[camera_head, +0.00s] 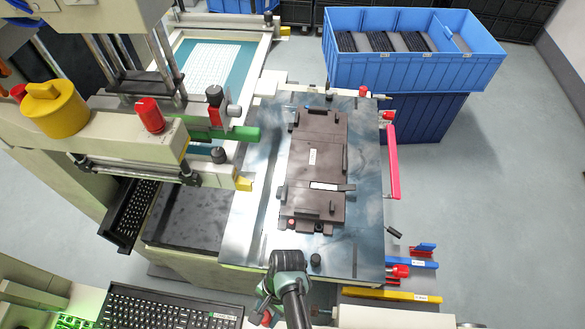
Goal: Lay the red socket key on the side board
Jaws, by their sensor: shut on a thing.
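My gripper (265,302) is at the bottom centre, below the front edge of the machine's dark plate, seen from above and behind. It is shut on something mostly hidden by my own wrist. A small red piece (267,318) shows right at the gripper and looks like part of the red socket key; its full shape and tilt are hidden. I cannot tell for sure which surface is the side board; a pale ledge (395,316) lies at the lower right, apart from the gripper.
A dark fixture (315,165) lies on the plate (250,225). A pink-red bar (393,165), a blue bar (405,263) and a yellow bar (385,294) stick out along the right. A keyboard (170,307) is at lower left. A blue crate (415,70) stands behind. Grey floor is clear at right.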

